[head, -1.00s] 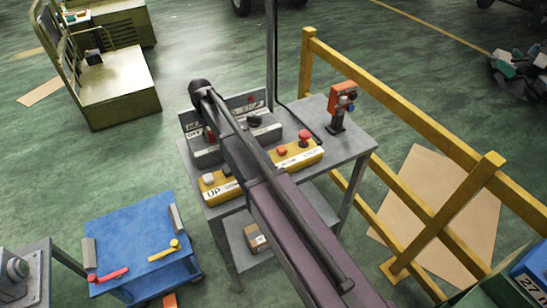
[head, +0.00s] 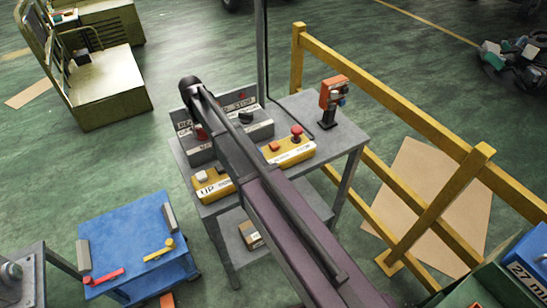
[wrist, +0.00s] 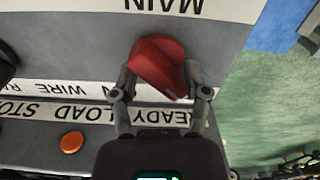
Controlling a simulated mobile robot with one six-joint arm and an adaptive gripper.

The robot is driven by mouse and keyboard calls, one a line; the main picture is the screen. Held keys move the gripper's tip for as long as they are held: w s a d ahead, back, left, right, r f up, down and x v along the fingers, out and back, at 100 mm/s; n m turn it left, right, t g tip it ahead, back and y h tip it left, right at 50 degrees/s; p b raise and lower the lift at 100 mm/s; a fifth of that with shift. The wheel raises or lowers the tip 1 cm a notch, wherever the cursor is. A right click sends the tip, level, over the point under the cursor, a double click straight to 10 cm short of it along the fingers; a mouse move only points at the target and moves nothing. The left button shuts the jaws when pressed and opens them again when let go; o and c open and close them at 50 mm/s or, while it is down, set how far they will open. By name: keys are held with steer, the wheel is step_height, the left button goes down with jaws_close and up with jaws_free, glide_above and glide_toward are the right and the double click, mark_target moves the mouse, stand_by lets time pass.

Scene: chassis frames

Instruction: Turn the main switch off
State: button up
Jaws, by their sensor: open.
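The main switch is a red rotary knob (wrist: 160,66) on a grey panel (wrist: 85,45), beside a white label reading MAIN, upside down in the wrist view. My gripper (wrist: 160,76) is open, with one finger on each side of the knob. The knob's lower end points down and right between the fingers. I cannot tell whether the fingers touch it. In the head view the red knob (head: 201,133) shows only partly beside my arm, and my gripper is hidden there.
An orange button (wrist: 71,142) and a dark knob (wrist: 5,62) are near in the wrist view. On the table (head: 345,146) stand yellow button boxes (head: 290,152) and an orange device (head: 333,93). A yellow railing (head: 400,102) runs behind. A blue cart (head: 130,235) stands at left.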

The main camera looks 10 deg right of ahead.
mark_target(201, 129)
steer(key=m, duration=1)
step_height(201, 129, up, 14)
steer(key=p, duration=1.4)
steer(key=s+d+f+n+b, duration=0.2)
steer(key=s+d+f+b, duration=0.3)
steer(key=s+d, duration=0.5)
steer(key=s+d+f+n+b, duration=0.2)
steer(key=s+d+f+b, duration=0.3)
steer(key=s+d, duration=0.6)
steer(key=shift+s+d+f+n, duration=0.15)
steer(key=shift+s+f+n, duration=0.2)
steer(key=shift+s, duration=0.45)
steer(key=shift+r, duration=0.1)
